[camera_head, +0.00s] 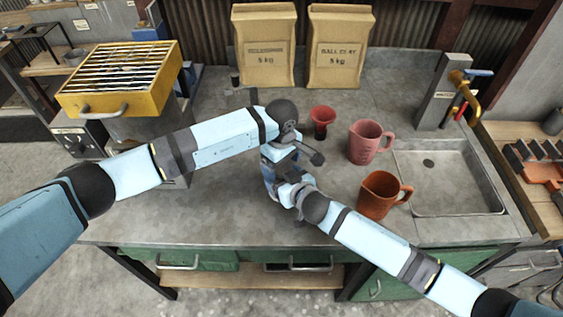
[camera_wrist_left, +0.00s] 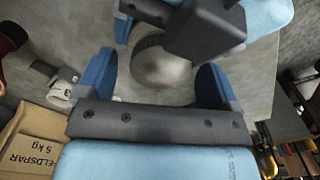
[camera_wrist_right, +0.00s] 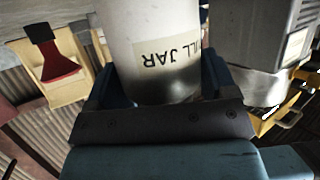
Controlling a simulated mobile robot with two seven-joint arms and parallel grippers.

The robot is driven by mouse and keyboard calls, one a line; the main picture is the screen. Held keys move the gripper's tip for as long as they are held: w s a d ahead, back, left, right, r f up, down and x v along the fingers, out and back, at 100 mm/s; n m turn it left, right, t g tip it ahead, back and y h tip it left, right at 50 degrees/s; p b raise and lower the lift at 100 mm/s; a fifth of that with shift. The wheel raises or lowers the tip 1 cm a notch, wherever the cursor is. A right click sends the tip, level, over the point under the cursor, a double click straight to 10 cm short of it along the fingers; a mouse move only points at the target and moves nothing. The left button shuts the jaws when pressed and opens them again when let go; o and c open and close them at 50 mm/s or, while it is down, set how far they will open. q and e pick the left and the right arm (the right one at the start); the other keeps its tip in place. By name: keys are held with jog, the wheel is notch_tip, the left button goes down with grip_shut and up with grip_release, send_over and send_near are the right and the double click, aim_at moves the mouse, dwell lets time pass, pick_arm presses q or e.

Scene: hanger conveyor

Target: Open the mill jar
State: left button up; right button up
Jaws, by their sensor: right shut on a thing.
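The mill jar (camera_wrist_right: 150,35) is a white cylinder with a dark metal end and a "MILL JAR" label in the right wrist view. My right gripper (camera_wrist_right: 158,78) is shut around its body. In the left wrist view, a round grey end (camera_wrist_left: 160,72), seemingly the jar's lid, lies between the blue fingers of my left gripper (camera_wrist_left: 160,62). Those fingers are spread, with gaps on both sides. In the head view, my left gripper (camera_head: 282,150) and right gripper (camera_head: 290,190) meet over the worktop and mostly hide the jar.
A sink (camera_head: 450,180) lies farther right. Two paper sacks (camera_head: 265,50) (camera_head: 341,50) stand behind. The front left worktop is clear.

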pick_arm(q)
jog(key=shift+r, duration=0.1)
jog(key=shift+r, duration=2.15)
pick_arm(e)
jog(key=o, duration=1.7)
jog(key=shift+c, duration=0.2)
